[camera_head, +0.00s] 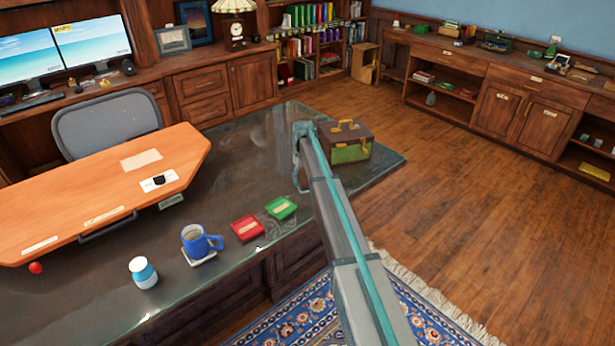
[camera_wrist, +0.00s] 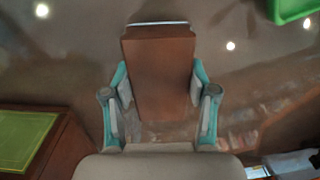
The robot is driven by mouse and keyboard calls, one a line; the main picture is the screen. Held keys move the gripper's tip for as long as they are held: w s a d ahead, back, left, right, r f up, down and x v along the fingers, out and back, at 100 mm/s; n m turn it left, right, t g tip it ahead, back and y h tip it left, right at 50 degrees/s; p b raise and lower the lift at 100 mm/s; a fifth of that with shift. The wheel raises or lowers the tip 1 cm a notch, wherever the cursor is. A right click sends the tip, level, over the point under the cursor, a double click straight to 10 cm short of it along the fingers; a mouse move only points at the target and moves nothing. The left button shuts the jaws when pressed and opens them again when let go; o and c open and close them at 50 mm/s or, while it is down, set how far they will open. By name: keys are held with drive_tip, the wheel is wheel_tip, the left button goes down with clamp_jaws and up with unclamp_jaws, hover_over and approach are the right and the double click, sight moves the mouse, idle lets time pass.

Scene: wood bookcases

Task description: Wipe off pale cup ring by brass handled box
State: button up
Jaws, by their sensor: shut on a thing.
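My gripper (camera_wrist: 160,88) is shut on a brown block with a pale strip along its far edge (camera_wrist: 160,60), held over or on the dark glossy desk top (camera_wrist: 75,65); contact is unclear. In the head view my gripper (camera_head: 301,178) hangs left of the brass handled box (camera_head: 345,140), mostly behind my arm. The box has a green front and also shows at lower left in the wrist view (camera_wrist: 55,155), apart from the block. Faint pale smudges (camera_wrist: 237,138) show right of my gripper; no clear ring can be made out, and the block hides some desk.
An orange-brown raised board (camera_head: 90,195) lies farther left. The desk's right edge is just beyond the box.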

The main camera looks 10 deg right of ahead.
drive_tip(key=shift+s+a, duration=0.45)
drive_tip(key=shift+a, duration=0.3)
drive_tip(key=shift+a+r, duration=0.2)
drive_tip(key=shift+r, duration=0.05)
drive_tip(key=shift+d+r+p, duration=0.1)
drive_tip(key=shift+r+p, duration=1.55)
drive_tip(key=shift+r, duration=2.2)
